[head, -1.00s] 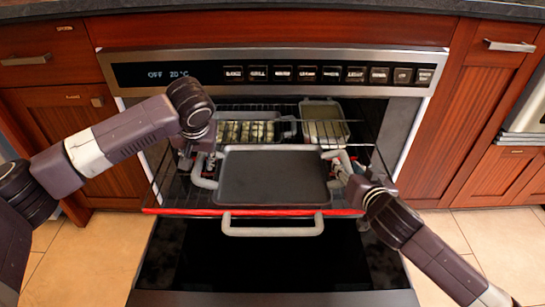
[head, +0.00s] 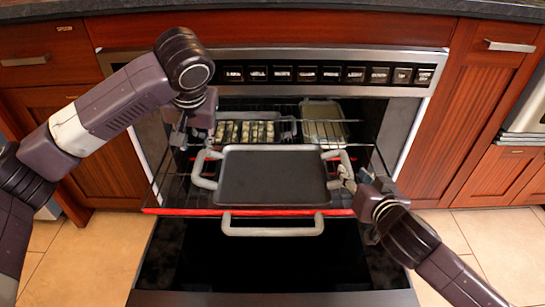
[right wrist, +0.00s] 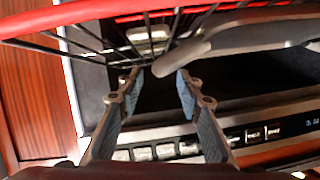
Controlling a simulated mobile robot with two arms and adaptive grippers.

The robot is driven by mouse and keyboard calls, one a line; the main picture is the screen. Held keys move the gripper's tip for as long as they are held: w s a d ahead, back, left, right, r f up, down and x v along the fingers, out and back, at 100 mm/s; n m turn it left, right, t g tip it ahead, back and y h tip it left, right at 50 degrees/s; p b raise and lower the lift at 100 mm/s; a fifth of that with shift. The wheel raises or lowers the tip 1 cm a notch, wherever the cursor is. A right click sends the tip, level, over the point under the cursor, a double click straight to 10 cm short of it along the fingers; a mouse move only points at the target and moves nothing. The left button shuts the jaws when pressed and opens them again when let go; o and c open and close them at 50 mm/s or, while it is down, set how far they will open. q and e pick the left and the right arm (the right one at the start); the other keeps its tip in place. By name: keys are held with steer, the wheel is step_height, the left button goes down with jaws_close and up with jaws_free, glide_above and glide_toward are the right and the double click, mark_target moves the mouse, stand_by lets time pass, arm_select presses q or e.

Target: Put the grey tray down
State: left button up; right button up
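The grey tray (head: 272,178) sits level on the pulled-out wire rack (head: 160,190), in the middle of the head view. It has a pale looped handle on its left (head: 205,168) and one on its right (head: 341,158). My left gripper (head: 190,140) is above and behind the left handle, apart from it, with its fingers spread. My right gripper (head: 349,178) is beside the right handle. In the right wrist view its two fingers (right wrist: 165,74) are apart with nothing between them, and the rounded handle (right wrist: 180,56) is just beyond the tips.
A tray with several rolled items (head: 246,131) and a pale dish (head: 323,125) stand further back in the oven. The rack has a red front edge (head: 180,211). A lowered door with a bar handle (head: 272,230) lies below, and cabinets flank the oven.

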steer(key=v, duration=0.7)
steer(key=shift+s, duration=0.15)
